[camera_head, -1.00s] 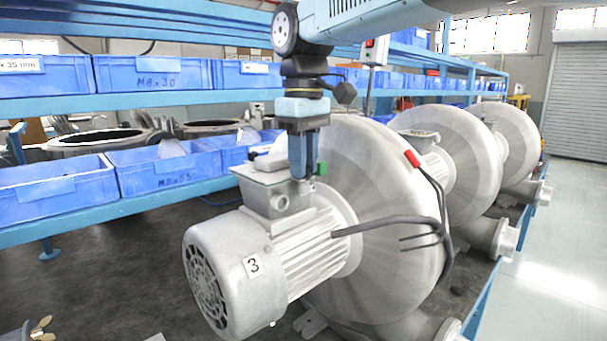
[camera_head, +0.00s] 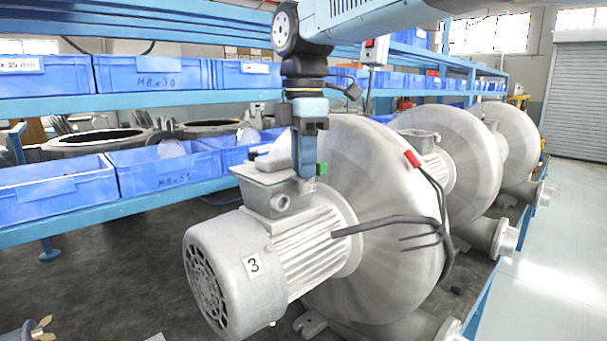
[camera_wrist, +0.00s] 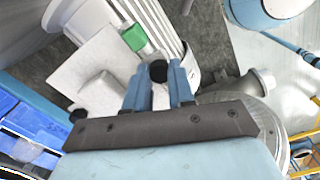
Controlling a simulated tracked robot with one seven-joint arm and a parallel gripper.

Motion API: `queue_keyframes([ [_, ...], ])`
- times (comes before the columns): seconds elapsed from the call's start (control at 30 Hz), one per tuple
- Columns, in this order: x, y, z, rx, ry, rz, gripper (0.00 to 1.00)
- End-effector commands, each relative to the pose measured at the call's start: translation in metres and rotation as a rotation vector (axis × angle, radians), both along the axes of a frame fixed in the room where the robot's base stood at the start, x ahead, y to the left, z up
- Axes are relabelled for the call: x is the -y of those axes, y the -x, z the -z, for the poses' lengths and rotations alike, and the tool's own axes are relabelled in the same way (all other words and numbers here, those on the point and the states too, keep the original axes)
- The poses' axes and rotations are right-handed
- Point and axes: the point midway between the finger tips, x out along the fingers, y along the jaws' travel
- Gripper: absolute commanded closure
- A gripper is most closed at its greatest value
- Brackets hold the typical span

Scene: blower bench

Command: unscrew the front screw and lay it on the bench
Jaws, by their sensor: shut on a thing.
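My gripper (camera_head: 304,176) points straight down at the edge of the terminal box (camera_head: 262,186) on the nearest blower motor, which is marked 3. In the wrist view my gripper (camera_wrist: 158,78) is shut on a dark round screw head (camera_wrist: 158,71), which sits between the fingertips. The head camera does not show this screw, and its shank is hidden, so I cannot tell how far out it stands. A second dark round head (camera_wrist: 77,115) shows at another edge of the box. A green block (camera_head: 321,168) is beside the fingers; it also shows in the wrist view (camera_wrist: 135,38).
The big blower housing (camera_head: 385,215) stands close behind and right of my gripper. Blue bins (camera_head: 160,170) line the shelves at left. The dark bench (camera_head: 110,265) has free room left of the motor.

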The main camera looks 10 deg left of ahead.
Motion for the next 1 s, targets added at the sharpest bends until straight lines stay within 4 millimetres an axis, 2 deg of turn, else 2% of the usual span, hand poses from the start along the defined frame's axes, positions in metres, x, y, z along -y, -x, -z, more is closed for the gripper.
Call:
queue_keyframes([
  [1.0, 0.0008, -0.0011, -0.0006, 0.002, 0.001, -0.986, 1.00],
])
